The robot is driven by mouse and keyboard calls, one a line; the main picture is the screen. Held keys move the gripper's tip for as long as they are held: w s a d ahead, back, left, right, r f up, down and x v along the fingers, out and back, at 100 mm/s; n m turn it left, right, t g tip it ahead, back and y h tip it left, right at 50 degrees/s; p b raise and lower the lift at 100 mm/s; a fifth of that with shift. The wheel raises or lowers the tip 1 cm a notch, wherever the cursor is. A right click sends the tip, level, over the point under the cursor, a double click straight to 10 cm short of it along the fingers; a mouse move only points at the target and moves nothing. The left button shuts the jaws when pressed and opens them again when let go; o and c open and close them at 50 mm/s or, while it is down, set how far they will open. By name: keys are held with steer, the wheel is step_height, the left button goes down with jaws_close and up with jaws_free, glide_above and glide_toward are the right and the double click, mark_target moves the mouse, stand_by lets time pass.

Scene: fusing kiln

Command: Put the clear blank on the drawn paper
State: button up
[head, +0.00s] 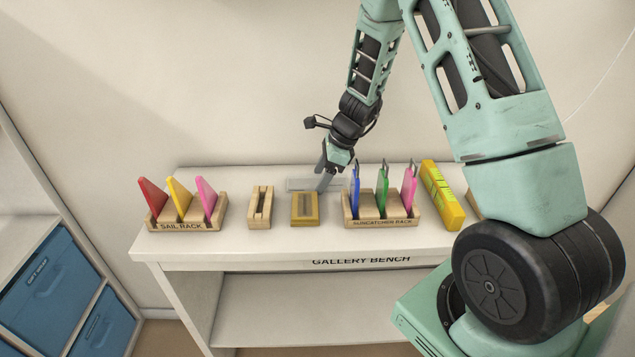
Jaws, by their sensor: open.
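A pale, see-through flat rectangle (300,184), which looks like the clear blank, is at the back of the bench top. I cannot make out any drawn paper in this view.
The gallery bench (230,243) holds a sail rack (187,222) with three coloured triangles, an empty wooden slotted holder (260,208), a yellow-brown block (305,222), a suncatcher rack (383,222) with three coloured pieces close right of my gripper, and a yellow level-like bar (442,195).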

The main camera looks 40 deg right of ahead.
steer(key=shift+c, duration=0.4)
steer(key=c, duration=0.9)
steer(key=shift+r, duration=0.15)
steer(key=shift+c, duration=0.7)
